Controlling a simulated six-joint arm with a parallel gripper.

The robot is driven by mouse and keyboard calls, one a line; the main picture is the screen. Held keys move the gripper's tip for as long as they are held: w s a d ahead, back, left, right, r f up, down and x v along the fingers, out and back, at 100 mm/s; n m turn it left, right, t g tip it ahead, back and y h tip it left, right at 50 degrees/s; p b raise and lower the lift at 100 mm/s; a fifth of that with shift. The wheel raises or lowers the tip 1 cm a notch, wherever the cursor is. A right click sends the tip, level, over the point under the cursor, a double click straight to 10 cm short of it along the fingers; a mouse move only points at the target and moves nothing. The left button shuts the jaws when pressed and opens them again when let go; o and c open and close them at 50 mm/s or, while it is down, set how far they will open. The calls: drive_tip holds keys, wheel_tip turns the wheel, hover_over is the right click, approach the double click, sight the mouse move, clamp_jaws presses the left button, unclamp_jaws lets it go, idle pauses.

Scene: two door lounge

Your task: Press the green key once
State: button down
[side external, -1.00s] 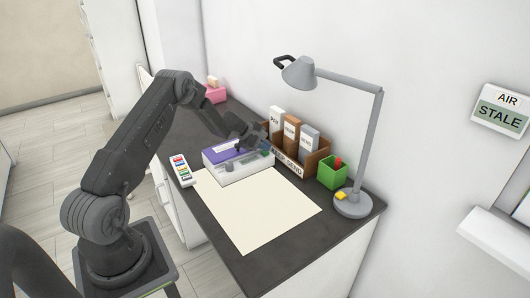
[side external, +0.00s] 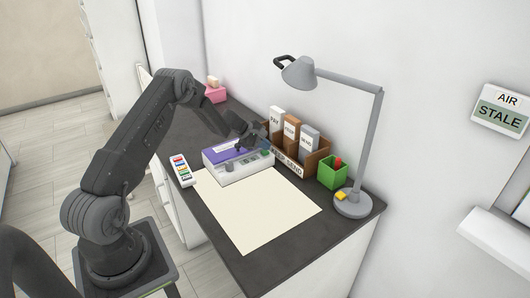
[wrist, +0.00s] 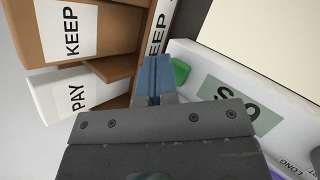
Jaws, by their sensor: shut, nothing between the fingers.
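The green key (wrist: 181,72) is at the edge of a white device (side external: 240,173) with a purple top, and it also shows in the side view (side external: 266,153). My gripper (wrist: 155,75) is shut and empty, with its bluish fingertips just beside the green key in the wrist picture. In the side view my gripper (side external: 258,137) is above the back right of the device, near the sorter. I cannot tell whether the fingertips touch anything. The device's display (wrist: 240,103) is partly hidden by the gripper body in the wrist view.
A brown sorter (side external: 318,158) with labelled upright blocks stands close behind the device. A green cup (side external: 332,174) and a lamp (side external: 353,203) stand to the right. A remote (side external: 181,170) lies left. A cream sheet (side external: 258,210) lies in front.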

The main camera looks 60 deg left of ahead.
sight(264, 152)
drive_tip(key=shift+r, duration=0.35)
drive_tip(key=shift+r, duration=2.5)
